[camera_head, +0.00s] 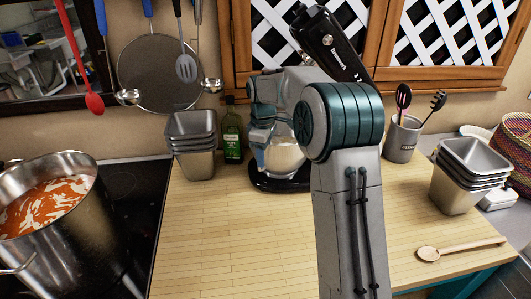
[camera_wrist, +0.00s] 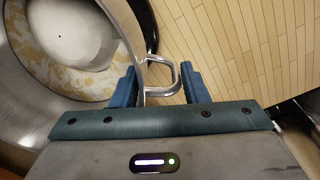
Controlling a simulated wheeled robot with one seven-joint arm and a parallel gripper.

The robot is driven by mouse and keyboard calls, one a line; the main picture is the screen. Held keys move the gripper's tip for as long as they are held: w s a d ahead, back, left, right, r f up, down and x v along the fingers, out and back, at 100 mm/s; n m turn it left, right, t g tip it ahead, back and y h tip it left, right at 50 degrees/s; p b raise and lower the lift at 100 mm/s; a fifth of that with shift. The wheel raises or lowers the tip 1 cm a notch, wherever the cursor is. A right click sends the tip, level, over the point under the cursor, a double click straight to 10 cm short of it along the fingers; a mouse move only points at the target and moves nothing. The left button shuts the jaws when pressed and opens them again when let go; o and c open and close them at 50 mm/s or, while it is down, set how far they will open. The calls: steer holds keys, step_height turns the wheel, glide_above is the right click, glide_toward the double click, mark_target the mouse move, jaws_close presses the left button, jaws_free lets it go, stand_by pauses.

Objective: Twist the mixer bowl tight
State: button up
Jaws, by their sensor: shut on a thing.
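The mixer's black base (camera_head: 268,184) stands on the wooden counter, and its dark head (camera_head: 328,45) is tilted up behind my arm. The mixer bowl (camera_head: 286,157) sits on the base, partly hidden by my arm. In the wrist view the shiny bowl (camera_wrist: 137,25) fills the upper left, with pale contents inside. Its metal loop handle (camera_wrist: 176,75) sticks out between the two blue fingers of my gripper (camera_wrist: 160,84), which is shut on it. The bowl's seat on the base is hidden.
An oil bottle (camera_head: 232,140) and stacked metal containers (camera_head: 191,140) stand left of the mixer. A utensil crock (camera_head: 402,140), more stacked containers (camera_head: 458,185) and a wooden spoon (camera_head: 460,249) are on the right. A pot of red food (camera_head: 85,235) is at left. The front counter (camera_head: 225,235) is clear.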

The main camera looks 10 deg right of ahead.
steer(key=shift+w+d+r, duration=0.1)
steer(key=shift+w+r, duration=0.15)
steer(key=shift+r, duration=0.05)
steer(key=o, duration=1.1)
steer(key=shift+o, duration=0.4)
steer(key=shift+f, duration=0.2)
steer(key=shift+r, duration=0.1)
step_height(320, 180, up, 14)
steer(key=s+d+m+t, duration=0.2)
steer(key=s+m, duration=0.4)
steer(key=s, duration=1)
steer(key=s+d+f+m, duration=0.1)
steer(key=s+f+m, duration=0.2)
steer(key=s, duration=0.6)
steer(key=s+d+f+m+t, duration=0.1)
steer(key=s+f+m, duration=0.2)
steer(key=s+f, duration=0.4)
steer(key=shift+s+d+f+m+b, duration=0.15)
steer(key=shift+s+d+m+b, duration=0.15)
steer(key=shift+s, duration=0.6)
